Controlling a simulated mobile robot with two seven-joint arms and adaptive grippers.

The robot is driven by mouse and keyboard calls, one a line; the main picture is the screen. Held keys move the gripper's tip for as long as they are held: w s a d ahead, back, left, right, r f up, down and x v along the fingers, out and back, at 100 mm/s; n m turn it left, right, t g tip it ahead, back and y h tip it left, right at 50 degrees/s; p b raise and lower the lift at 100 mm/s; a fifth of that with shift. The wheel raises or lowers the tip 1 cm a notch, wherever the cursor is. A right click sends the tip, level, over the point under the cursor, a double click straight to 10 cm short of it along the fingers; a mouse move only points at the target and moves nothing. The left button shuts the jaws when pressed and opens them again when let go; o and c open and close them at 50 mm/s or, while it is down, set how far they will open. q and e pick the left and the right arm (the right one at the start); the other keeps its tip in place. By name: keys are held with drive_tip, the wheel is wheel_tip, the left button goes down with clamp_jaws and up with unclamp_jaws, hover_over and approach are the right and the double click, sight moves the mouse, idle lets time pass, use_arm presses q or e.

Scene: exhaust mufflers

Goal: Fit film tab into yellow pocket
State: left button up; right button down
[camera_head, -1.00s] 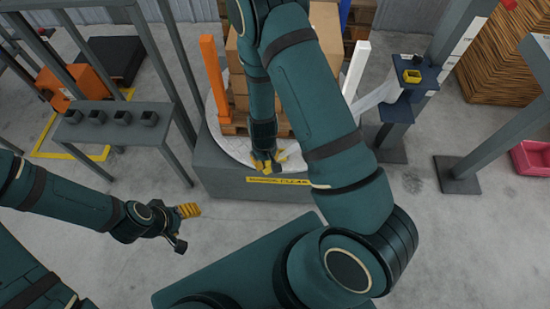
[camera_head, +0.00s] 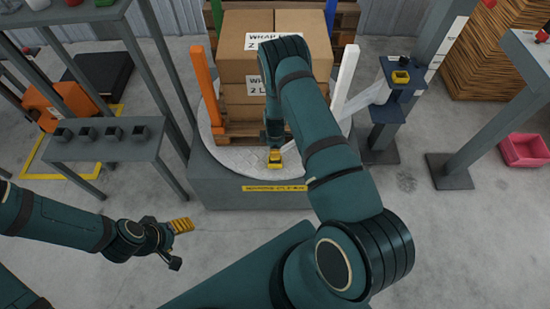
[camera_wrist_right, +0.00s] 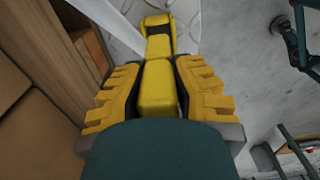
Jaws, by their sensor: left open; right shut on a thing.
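My right gripper (camera_head: 274,160) is low at the turntable's front edge, in front of the stacked cartons. In the right wrist view its two ridged yellow fingers (camera_wrist_right: 158,92) are shut on a smooth yellow block (camera_wrist_right: 157,88), apparently the film tab. Just beyond lies a yellow piece with a dark recess (camera_wrist_right: 157,24), which looks like the yellow pocket. The block lines up with it; I cannot tell how far it is inside. Pale film (camera_head: 352,112) runs from the post on the right towards my right arm, which hides its end. My left gripper (camera_head: 178,243) is open and empty over the floor.
Cartons (camera_head: 240,60) stand on a pallet on the round turntable (camera_head: 240,158), between an orange post (camera_head: 203,75) and a white post (camera_head: 346,85). A blue carriage (camera_head: 385,108) holds a small yellow box (camera_head: 400,77). A grey bench (camera_head: 105,150) stands left.

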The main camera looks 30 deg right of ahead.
wheel_tip(320, 180, down, 5)
drive_tip(key=shift+f+b, duration=0.1)
drive_tip(key=shift+b, duration=0.4)
drive_tip(key=c, duration=0.9)
unclamp_jaws()
drive_tip(key=shift+c, duration=0.2)
